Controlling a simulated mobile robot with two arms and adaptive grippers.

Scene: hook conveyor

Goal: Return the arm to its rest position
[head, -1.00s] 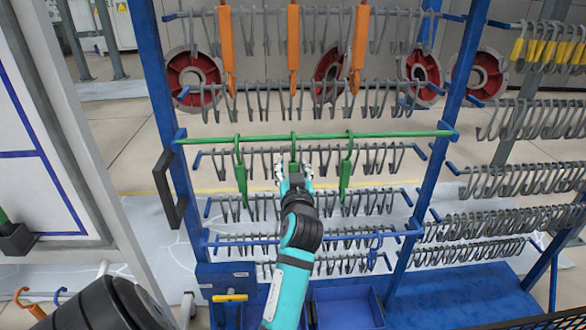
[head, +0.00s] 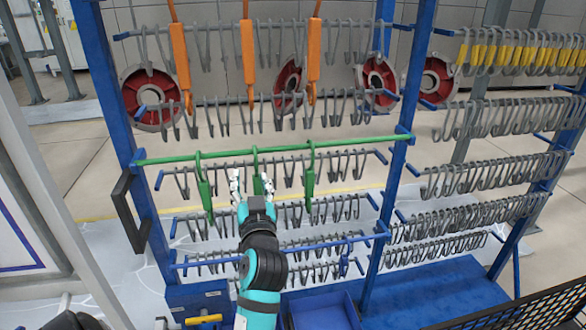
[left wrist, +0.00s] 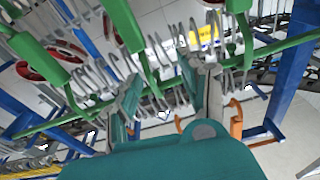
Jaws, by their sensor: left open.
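My left gripper (head: 253,183) is open in front of the rack, just below the green bar (head: 340,142). Its fingers stand apart on either side of the lower part of the middle green hook (head: 255,163). I cannot tell whether they touch it. A left green hook (head: 204,188) and a right green hook (head: 309,183) hang from the same bar. In the left wrist view, the open fingers (left wrist: 165,80) show with a green hook (left wrist: 124,40) near them and the green bar crossing behind. My right gripper is not in view.
The blue rack (head: 398,130) carries rows of grey hooks around the gripper. Orange hooks (head: 248,60) and red discs (head: 155,98) hang higher up. A black handle (head: 128,212) is on the left post. Blue bins (head: 322,312) sit below. A black mesh (head: 530,310) is at lower right.

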